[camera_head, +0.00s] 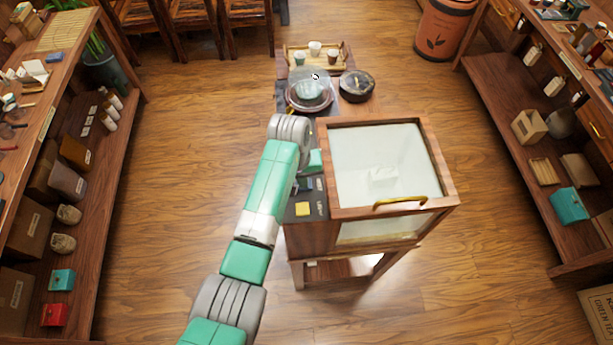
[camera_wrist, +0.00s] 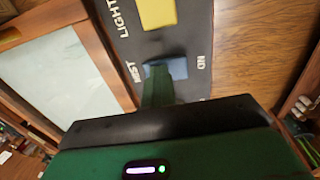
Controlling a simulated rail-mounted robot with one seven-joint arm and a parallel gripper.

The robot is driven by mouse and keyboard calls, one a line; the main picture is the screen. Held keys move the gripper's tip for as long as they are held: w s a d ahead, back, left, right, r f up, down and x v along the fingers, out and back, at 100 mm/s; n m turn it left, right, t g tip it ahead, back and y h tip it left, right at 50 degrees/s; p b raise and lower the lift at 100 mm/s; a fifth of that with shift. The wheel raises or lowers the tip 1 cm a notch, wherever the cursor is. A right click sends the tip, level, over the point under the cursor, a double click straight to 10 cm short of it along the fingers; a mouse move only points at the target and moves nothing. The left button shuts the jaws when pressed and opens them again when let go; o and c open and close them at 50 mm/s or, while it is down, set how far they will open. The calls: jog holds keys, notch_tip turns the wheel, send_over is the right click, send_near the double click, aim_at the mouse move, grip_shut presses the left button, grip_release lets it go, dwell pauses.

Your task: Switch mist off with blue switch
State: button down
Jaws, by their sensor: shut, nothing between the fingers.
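The blue switch (camera_wrist: 172,68) sits on the dark control panel (camera_wrist: 130,15) beside the word MIST in the wrist view. It also shows small and partly covered in the head view (camera_head: 306,184). My gripper (camera_wrist: 160,78) is shut and empty, its dark green fingertips over or against the blue switch's near-left part. I cannot tell whether they touch it. The switch's exact tilt is unclear. The wooden cabinet (camera_head: 450,190) with pale, whitish glass stands right of the panel; a blurred white shape shows inside.
A yellow switch (camera_head: 302,209), labelled LIGHT, lies nearer the panel's front end. A brass handle (camera_head: 400,202) stands up from the cabinet's lid. Shelves line both sides; open floor lies between.

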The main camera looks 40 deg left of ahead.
jog(key=shift+s+a, duration=0.2)
jog(key=shift+s, duration=0.1)
jog(key=r+p, duration=0.5)
jog(key=shift+s+a+r, duration=0.15)
jog(key=shift+s+r, duration=0.05)
notch_tip(320, 180, up, 9)
jog(key=b, duration=0.2)
jog(key=shift+s+a+f, duration=0.2)
jog(key=shift+s+a, duration=0.15)
jog(key=shift+s, duration=0.1)
